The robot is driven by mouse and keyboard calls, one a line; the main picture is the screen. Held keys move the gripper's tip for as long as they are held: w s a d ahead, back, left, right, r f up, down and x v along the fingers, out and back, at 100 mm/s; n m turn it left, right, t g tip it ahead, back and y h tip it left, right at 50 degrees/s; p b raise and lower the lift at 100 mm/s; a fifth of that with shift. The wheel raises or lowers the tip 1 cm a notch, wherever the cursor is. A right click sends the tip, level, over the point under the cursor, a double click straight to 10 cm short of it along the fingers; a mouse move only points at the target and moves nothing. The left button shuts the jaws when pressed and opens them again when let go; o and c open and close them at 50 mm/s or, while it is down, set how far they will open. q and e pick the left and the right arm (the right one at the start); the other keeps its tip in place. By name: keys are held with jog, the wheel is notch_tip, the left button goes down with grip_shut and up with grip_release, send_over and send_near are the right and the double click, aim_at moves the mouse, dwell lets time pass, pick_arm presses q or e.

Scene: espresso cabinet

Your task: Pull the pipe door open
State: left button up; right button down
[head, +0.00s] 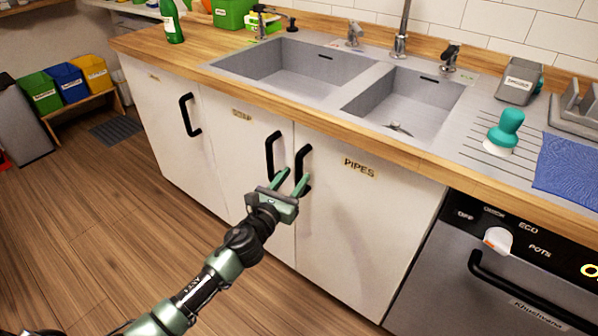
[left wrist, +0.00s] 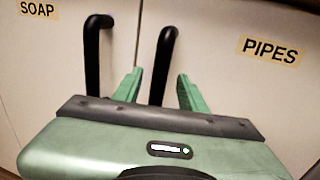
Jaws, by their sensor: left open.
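The white pipe door (head: 350,225) is shut and carries a "PIPES" label (head: 359,167); the label also shows in the left wrist view (left wrist: 270,49). Its black vertical handle (head: 301,163) is at the door's upper left edge. My left gripper (head: 292,178) is open at this handle. In the left wrist view the pipe handle (left wrist: 162,66) stands between the two green fingers (left wrist: 158,88), with gaps on both sides; the left finger is also near the soap door handle. I cannot tell whether either finger touches a handle. My right gripper is not in view.
The soap door (head: 240,150) with its own black handle (head: 270,152) is just to the left. A dishwasher (head: 500,270) stands to the right. The sink counter (head: 340,118) overhangs above. The wooden floor (head: 110,220) in front is clear.

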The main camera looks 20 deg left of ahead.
aim_at(297, 174)
pick_arm(q)
jog(key=shift+w+d, duration=0.15)
jog(key=shift+w, duration=0.7)
jog(key=shift+w+d, duration=0.1)
jog(key=shift+w, duration=0.7)
grip_shut()
